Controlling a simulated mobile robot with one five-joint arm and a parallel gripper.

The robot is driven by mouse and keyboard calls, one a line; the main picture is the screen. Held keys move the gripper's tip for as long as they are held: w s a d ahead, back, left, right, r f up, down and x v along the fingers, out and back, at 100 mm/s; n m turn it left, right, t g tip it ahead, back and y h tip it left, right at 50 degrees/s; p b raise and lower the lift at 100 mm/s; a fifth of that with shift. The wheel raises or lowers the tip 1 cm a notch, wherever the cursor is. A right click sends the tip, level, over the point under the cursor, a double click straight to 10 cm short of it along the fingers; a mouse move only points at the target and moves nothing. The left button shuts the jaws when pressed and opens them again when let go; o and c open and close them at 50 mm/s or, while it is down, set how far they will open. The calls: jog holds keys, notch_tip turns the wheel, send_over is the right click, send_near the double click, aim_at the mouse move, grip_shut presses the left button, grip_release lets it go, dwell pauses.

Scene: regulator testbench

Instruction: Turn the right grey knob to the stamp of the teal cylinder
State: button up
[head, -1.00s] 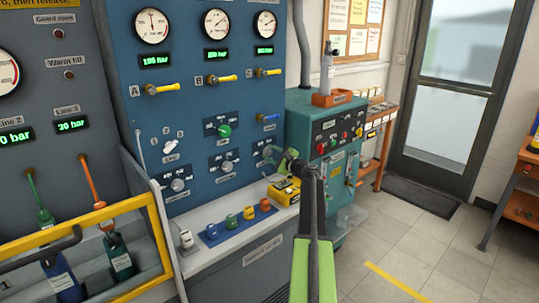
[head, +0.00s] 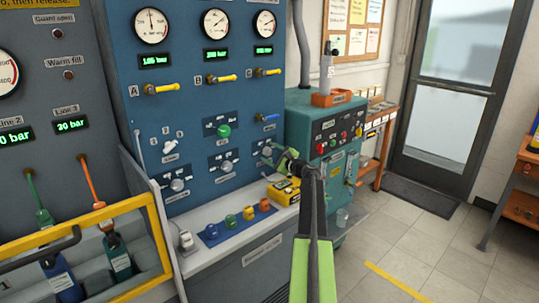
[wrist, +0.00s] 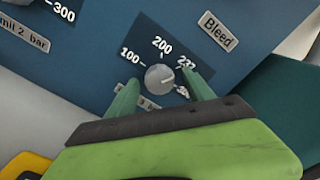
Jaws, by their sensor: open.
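My gripper (wrist: 161,92) is open, with one green finger on each side of the knob; contact cannot be told. In the head view my gripper (head: 272,153) is at the panel's right edge and hides most of this knob. A dark teal cylinder (head: 119,257) stands at left behind the yellow rail; its stamp is too small to read.
Other grey knobs (head: 177,184) (head: 226,167) and a green knob (head: 224,130) are on the panel. Below, a grey ledge holds a blue tray (head: 212,240) with small coloured pieces and a yellow box (head: 284,193). A teal cabinet (head: 300,115) stands close at right.

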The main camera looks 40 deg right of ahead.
jog(key=s, duration=0.5)
jog(key=s+a, duration=0.1)
jog(key=s, duration=1.1)
jog(key=shift+s+a, duration=0.15)
jog(key=shift+s, duration=0.1)
